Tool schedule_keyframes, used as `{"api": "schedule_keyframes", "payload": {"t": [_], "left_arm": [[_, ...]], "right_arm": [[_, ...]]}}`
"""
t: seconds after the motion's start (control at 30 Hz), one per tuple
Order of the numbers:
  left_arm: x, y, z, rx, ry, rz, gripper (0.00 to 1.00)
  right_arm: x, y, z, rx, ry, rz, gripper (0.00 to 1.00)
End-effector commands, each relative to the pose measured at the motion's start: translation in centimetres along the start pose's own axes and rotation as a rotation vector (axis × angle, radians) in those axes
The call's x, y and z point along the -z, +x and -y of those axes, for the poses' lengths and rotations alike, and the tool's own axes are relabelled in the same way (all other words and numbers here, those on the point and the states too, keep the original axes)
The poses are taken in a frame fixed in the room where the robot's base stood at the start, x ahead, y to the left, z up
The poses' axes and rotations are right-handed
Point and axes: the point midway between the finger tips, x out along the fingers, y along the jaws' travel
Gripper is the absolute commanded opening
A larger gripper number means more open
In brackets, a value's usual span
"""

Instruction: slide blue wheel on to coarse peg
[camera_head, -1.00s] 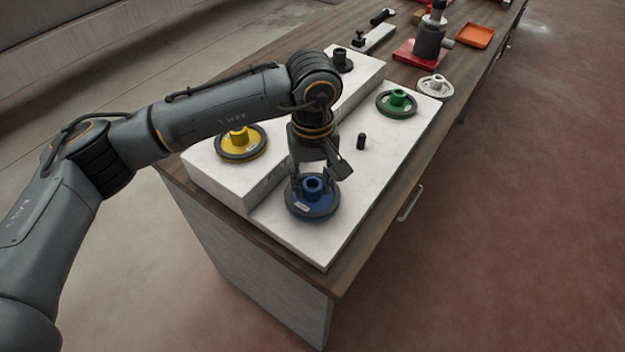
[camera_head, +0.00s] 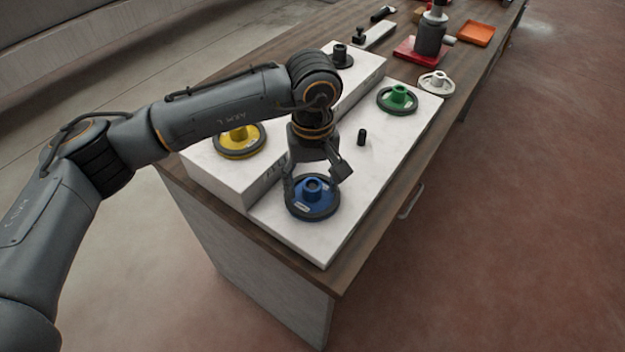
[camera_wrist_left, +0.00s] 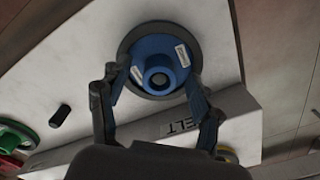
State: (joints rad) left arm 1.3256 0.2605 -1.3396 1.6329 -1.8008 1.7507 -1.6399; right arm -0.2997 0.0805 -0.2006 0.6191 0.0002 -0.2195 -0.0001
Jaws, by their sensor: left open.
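The blue wheel (camera_head: 313,208), a blue disc with a dark rim and a raised hub, is at the front end of the lower white slab (camera_head: 325,235). My left gripper (camera_head: 316,180) is open above it, its fingers spread on either side of the hub and apart from it. In the left wrist view the blue wheel (camera_wrist_left: 160,62) lies beyond the open fingertips (camera_wrist_left: 154,84). Whether a peg is inside its hub is hard to tell. A bare dark peg (camera_head: 362,137) stands on the slab; it also shows in the wrist view (camera_wrist_left: 60,116). I cannot read a coarse label.
A yellow wheel (camera_head: 240,141) and a black hub (camera_head: 340,57) sit on the raised white step (camera_head: 215,175), whose side has partly hidden lettering. A green wheel (camera_head: 397,98) and a white wheel (camera_head: 435,83) are farther back. A grey machine (camera_head: 430,40) and orange tray (camera_head: 475,35) stand behind.

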Motion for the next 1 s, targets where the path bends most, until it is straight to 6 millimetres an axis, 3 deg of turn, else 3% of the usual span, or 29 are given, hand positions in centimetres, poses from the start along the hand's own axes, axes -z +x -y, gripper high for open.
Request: {"api": "schedule_keyframes", "payload": {"t": [0.17, 0.6, 0.8, 1.0], "left_arm": [[0.1, -1.7, -0.1, -0.002, -0.001, -0.004, 0.64], [0.1, -10.3, -0.1, -0.002, 0.000, -0.004, 0.64], [0.0, -11.9, 0.0, -0.001, 0.000, -0.002, 0.64], [0.0, -12.1, 0.0, -0.001, 0.000, -0.001, 0.64]], "right_arm": [[0.0, 0.0, -0.1, -0.001, 0.000, 0.000, 0.40], [0.0, 0.0, 0.0, 0.000, 0.001, 0.000, 0.40], [0.0, 0.0, 0.0, 0.000, 0.001, 0.000, 0.40], [0.0, 0.0, 0.0, 0.000, 0.001, 0.000, 0.40]]}}
